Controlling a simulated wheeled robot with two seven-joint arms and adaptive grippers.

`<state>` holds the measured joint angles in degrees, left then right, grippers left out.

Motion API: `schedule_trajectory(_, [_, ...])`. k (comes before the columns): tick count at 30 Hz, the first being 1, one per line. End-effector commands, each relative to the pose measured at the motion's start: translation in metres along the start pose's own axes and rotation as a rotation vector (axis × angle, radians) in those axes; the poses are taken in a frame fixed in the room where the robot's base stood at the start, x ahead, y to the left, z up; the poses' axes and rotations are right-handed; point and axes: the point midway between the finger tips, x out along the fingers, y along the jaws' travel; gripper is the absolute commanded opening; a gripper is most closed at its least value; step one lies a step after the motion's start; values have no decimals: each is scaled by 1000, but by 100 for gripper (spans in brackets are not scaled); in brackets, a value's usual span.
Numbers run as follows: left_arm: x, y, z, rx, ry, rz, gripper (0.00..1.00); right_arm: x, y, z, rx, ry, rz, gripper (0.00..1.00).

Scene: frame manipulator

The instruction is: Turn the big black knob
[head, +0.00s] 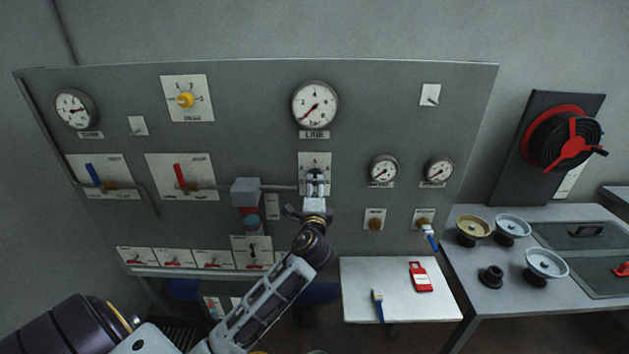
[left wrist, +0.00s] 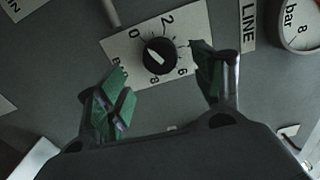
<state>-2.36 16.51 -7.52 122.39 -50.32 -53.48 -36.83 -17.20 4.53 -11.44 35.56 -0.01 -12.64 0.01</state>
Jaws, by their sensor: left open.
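The big black knob (left wrist: 159,56) sits on a white scale plate (left wrist: 118,48) with numbers around it, below the LINE label. In the head view my left gripper (head: 315,187) is in front of the plate (head: 315,159) and hides the knob. My right gripper is not in view.
The LINE gauge (head: 315,105) is above the plate. A grey box (head: 245,191) with a pipe is just left of it, and two small gauges are to the right. A white shelf (head: 360,270) holds a red meter (head: 420,277) and a brush (head: 378,305).

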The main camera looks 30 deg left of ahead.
Motion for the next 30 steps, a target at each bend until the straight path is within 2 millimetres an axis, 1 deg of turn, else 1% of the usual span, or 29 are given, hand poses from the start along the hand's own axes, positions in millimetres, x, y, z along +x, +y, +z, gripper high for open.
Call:
schedule_trajectory(1, [6, -2, 0, 1, 0, -1, 68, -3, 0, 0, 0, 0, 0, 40])
schedule_trajectory(9, [34, -1, 0, 0, 0, 0, 68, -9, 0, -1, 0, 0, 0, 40])
schedule_trajectory(15, [49, -1, 0, 1, 0, 0, 68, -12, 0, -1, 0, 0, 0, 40])
schedule_trajectory(21, [55, 0, 0, 0, 1, 0, 68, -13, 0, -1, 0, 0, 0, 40])
schedule_trajectory(29, [56, 0, 0, 0, 1, 0, 68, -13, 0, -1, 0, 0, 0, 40])
schedule_trajectory(30, [56, 0, 0, 0, 1, 1, 65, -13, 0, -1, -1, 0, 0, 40])
